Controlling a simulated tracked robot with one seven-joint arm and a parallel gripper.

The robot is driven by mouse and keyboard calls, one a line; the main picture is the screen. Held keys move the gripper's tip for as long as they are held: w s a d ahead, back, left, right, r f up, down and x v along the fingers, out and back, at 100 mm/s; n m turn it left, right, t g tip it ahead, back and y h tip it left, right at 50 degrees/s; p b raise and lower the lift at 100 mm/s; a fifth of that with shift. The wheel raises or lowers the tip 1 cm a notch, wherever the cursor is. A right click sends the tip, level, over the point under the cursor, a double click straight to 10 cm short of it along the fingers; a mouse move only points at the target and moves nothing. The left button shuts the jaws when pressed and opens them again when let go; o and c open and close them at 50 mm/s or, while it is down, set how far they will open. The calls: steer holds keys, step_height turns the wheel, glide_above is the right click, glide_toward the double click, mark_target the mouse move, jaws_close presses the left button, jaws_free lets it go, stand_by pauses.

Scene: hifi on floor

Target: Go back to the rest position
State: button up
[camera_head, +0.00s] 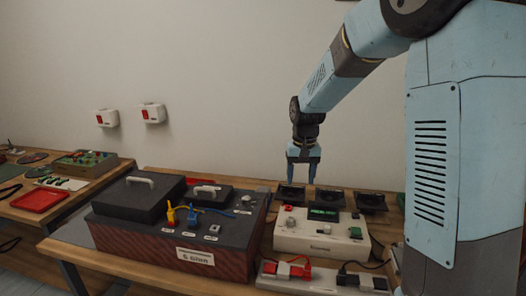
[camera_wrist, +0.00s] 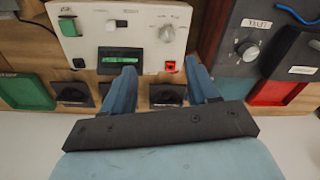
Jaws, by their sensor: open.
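My gripper (camera_head: 303,178) is at the end of my blue arm, pointing down above the back of the workbench. Its two fingers are apart with nothing between them. In the wrist view my gripper (camera_wrist: 162,88) shows both blue fingers spread, in front of a white control box (camera_wrist: 135,40). The same white control box (camera_head: 318,234) stands below and in front of the gripper in the head view.
A large dark equipment box (camera_head: 170,236) with handled lids stands left of the white box. Black trays (camera_head: 333,198) line the back of the bench. A power strip (camera_head: 320,277) with red and black plugs lies in front. A red tray (camera_head: 40,200) sits on the left table.

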steer(key=s+d+r+t, duration=0.2)
steer(key=s+d+r, duration=0.3)
steer(key=s+r, duration=0.65)
steer(key=s+d+t, duration=0.1)
steer(key=s+d, duration=0.1)
steer(key=s, duration=0.6)
steer(key=s+d+t, duration=0.2)
steer(key=s, duration=0.7)
steer(key=shift+r, duration=0.4)
